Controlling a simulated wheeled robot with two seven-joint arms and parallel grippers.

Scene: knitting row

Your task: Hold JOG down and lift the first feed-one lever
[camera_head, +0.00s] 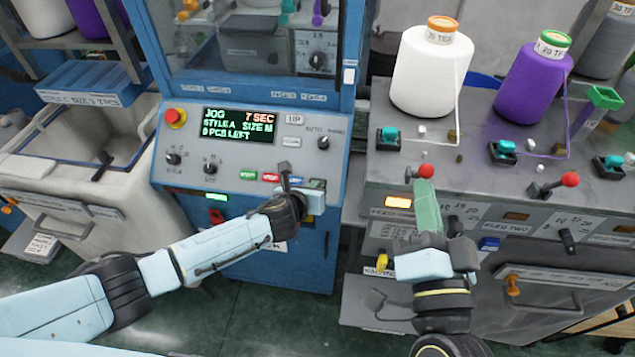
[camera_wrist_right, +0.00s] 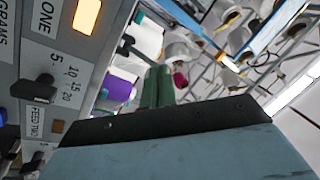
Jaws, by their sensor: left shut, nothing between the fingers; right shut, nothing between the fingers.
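The control panel's screen (camera_head: 240,125) reads JOG, 7 SEC, STYLE A, SIZE M, 0 PCS LEFT. My left gripper (camera_head: 286,172) is shut, its tips at the panel's lower right, by the row of coloured buttons. It covers what lies under its tips; I cannot make out a JOG label there. The first feed-one lever has a red ball (camera_head: 426,171) near the front edge of the feeder top. My right gripper (camera_head: 427,192) is shut and empty, its green fingers just below the ball. In the right wrist view the ball (camera_wrist_right: 180,80) shows beside the fingertips (camera_wrist_right: 158,78); contact is unclear.
A white yarn cone (camera_head: 425,75) and a purple one (camera_head: 533,90) stand behind the levers. A second red-ball lever (camera_head: 570,180) is to the right. An orange lamp (camera_head: 398,202) glows on the feeder front. A grey bin (camera_head: 60,205) stands at the left.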

